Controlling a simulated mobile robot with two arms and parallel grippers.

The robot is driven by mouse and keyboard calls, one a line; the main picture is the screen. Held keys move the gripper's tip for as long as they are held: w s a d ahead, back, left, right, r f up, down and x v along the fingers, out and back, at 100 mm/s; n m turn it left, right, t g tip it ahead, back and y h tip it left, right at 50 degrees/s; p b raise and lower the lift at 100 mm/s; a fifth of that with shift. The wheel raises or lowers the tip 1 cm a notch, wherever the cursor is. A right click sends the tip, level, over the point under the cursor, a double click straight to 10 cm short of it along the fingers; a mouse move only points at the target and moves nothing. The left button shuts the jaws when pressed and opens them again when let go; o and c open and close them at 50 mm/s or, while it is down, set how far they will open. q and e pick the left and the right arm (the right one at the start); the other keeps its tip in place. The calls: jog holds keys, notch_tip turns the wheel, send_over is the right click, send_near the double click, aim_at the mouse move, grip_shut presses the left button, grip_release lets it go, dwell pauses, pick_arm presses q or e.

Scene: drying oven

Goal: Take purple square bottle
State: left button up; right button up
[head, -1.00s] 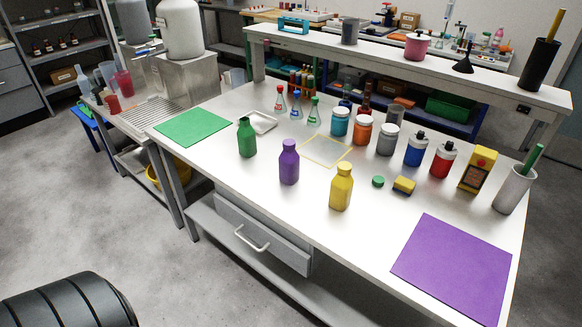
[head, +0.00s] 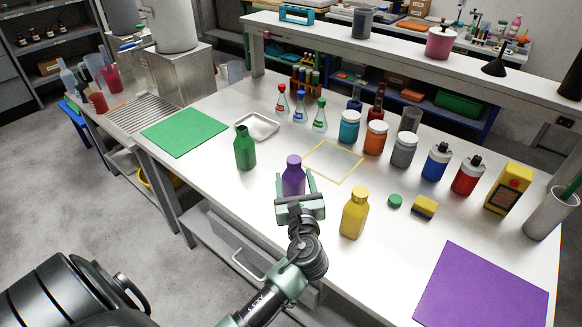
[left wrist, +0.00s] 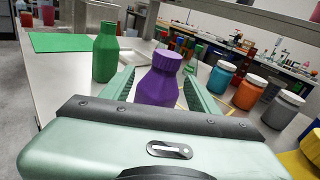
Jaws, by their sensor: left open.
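The purple square bottle (head: 293,176) stands upright near the front edge of the white table. My left gripper (head: 296,188) is at the bottle from the front, with its open fingers to either side of it; the gripper hides the bottle's lower part. In the left wrist view the purple bottle (left wrist: 160,82) stands between the two green fingers (left wrist: 162,92), and I cannot tell whether either finger touches it. My right gripper is not in view.
A green bottle (head: 245,148) stands left of the purple one, and a yellow bottle (head: 354,212) to its right. A yellow square outline (head: 333,162) lies behind. A green mat (head: 185,132) and a purple mat (head: 483,288) lie flat. Several jars stand farther back.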

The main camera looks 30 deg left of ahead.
aim_at(295, 166)
pick_arm(q)
jog(key=shift+w+a+r+m, duration=0.15)
jog(key=shift+w+r+m, duration=0.1)
jog(key=shift+w, duration=0.15)
jog(key=shift+w+a+r+m, duration=0.1)
jog(key=shift+w+m, duration=0.15)
jog(key=shift+w, duration=0.1)
jog(key=shift+w+a+r+t, duration=0.1)
jog(key=shift+w+r+t, duration=0.05)
jog(key=shift+r+t, duration=0.15)
jog(key=shift+w+a+r+p, duration=0.3)
jog(key=shift+w+a+r, duration=0.05)
jog(key=shift+w+a, duration=0.25)
jog(key=x, duration=0.3)
jog(key=shift+f, duration=0.3)
jog(key=shift+w+a, duration=0.45)
jog(key=shift+w, duration=0.05)
jog(key=c, duration=1.2)
grip_shut()
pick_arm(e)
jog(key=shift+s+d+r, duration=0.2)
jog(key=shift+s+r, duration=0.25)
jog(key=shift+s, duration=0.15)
